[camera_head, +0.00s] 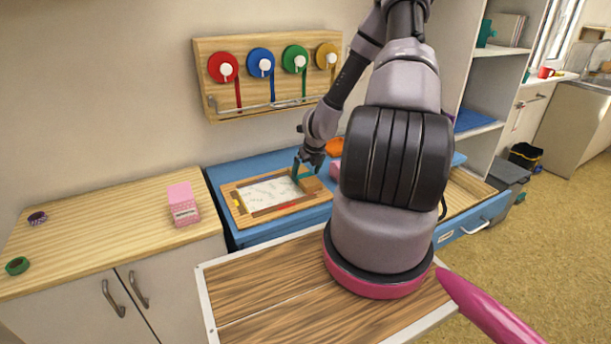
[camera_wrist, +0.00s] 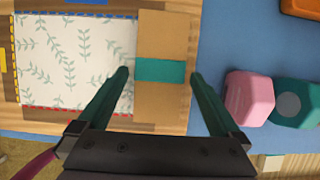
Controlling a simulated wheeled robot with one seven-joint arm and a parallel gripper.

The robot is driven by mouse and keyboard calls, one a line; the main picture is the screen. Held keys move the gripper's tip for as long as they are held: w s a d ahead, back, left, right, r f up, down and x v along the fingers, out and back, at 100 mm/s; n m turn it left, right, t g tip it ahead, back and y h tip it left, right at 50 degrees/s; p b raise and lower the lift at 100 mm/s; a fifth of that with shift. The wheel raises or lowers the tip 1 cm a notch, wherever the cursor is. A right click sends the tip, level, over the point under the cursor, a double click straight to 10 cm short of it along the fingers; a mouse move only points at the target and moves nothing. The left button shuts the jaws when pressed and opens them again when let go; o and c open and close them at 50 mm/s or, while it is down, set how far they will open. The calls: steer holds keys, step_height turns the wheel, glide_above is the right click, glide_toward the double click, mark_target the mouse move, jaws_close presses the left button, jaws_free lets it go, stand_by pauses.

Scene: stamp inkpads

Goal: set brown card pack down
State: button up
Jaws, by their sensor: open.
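The brown card pack (camera_wrist: 160,33) has a teal band round its middle and lies flat at the right end of the wooden tray (camera_wrist: 60,118), beside a white leaf-patterned sheet (camera_wrist: 75,55). In the head view the pack (camera_head: 313,185) shows just under my gripper (camera_head: 307,170). In the wrist view my gripper (camera_wrist: 158,74) is open, with one green finger on each side of the pack, over its left and right edges. I cannot tell whether either finger touches it.
The tray sits on a blue worktop (camera_head: 222,181). A pink block (camera_wrist: 249,97) and a teal block (camera_wrist: 297,103) stand right of it. A pink box (camera_head: 183,204) stands on the left wooden counter. Coloured tape reels (camera_head: 261,63) hang on the wall rack behind.

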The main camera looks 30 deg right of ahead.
steer(key=s+a+r+n+t, duration=0.1)
steer(key=s+a+r+n, duration=0.15)
steer(key=r+n, duration=0.6)
steer(key=s+a+r+n, duration=0.2)
steer(key=a+r+n, duration=0.15)
steer(key=r, duration=1.05)
steer(key=s+a+r+n+t, duration=0.1)
steer(key=s+a+r+n, duration=0.3)
steer(key=r, duration=0.7)
steer(key=s+a+r+n+y, duration=0.1)
steer(key=s+a+r+n, duration=0.1)
steer(key=s+r+n, duration=0.5)
steer(key=s+a+r+n, duration=0.3)
steer(key=s+r+n, duration=0.4)
steer(key=s, duration=0.3)
steer(key=shift+s+a+r+n+t+y, duration=0.2)
steer(key=shift+a+n+t+y, duration=0.15)
steer(key=shift+n, duration=0.45)
steer(key=shift+d, duration=0.1)
